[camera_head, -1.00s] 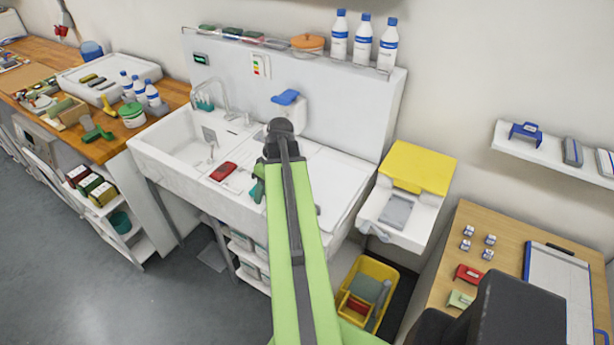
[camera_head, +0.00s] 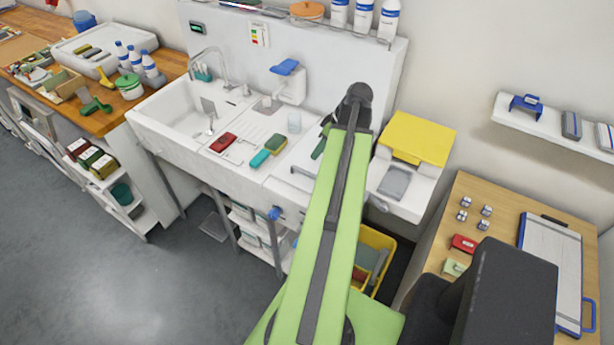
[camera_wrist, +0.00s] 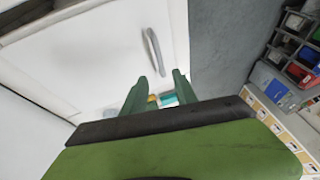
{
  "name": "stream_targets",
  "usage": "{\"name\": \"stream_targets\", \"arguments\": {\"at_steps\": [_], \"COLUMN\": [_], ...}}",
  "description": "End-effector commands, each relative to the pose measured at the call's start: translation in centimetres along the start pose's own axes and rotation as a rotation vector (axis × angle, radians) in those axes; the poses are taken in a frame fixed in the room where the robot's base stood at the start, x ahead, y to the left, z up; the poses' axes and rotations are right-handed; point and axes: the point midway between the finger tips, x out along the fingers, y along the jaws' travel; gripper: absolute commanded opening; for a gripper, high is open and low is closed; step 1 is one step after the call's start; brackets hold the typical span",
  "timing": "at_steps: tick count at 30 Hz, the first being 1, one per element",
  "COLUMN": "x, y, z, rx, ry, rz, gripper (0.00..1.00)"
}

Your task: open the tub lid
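The white tub lid (camera_head: 290,187) is a flat panel at the right part of the sink unit, with a grey bar handle (camera_head: 302,173) near its front. It lies flat and looks closed. My arm covers its right side in the head view. In the wrist view the lid (camera_wrist: 100,55) fills the upper left, and its curved handle (camera_wrist: 153,52) stands just beyond my fingertips. My gripper (camera_wrist: 159,77) is open, with its green fingers apart and nothing held between them. In the head view my gripper (camera_head: 322,140) is above the lid's back part, partly hidden by my arm.
A teal sponge (camera_head: 260,159), a green-and-brown sponge (camera_head: 276,145) and a red item (camera_head: 222,142) lie left of the lid. A yellow-lidded bin (camera_head: 418,138) stands close on the right. White bottles (camera_head: 363,15) stand on the shelf above. The floor in front is clear.

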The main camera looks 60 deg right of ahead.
Motion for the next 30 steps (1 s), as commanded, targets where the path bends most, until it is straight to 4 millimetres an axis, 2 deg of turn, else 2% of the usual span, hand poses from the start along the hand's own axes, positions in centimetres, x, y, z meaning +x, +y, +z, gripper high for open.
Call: {"name": "stream_targets", "arguments": {"at_steps": [1,3,9,12,17,25,30], "x": [2.3,3.9,7.8,9.0,9.8,9.7,9.7], "y": [0.2,0.2,0.1,0.1,0.0,-0.1,-0.1], "z": [0.4,0.4,0.3,0.2,0.0,-0.1,-0.1], "rx": [-0.002,-0.002,-0.002,-0.001,-0.001,-0.001,-0.001], "ry": [0.000,0.000,-0.001,-0.001,0.000,0.000,-0.001], "rz": [0.000,0.000,-0.001,-0.001,0.000,0.000,-0.001], "gripper": [0.34,0.34,0.34,0.34,0.34,0.34,0.12]}}
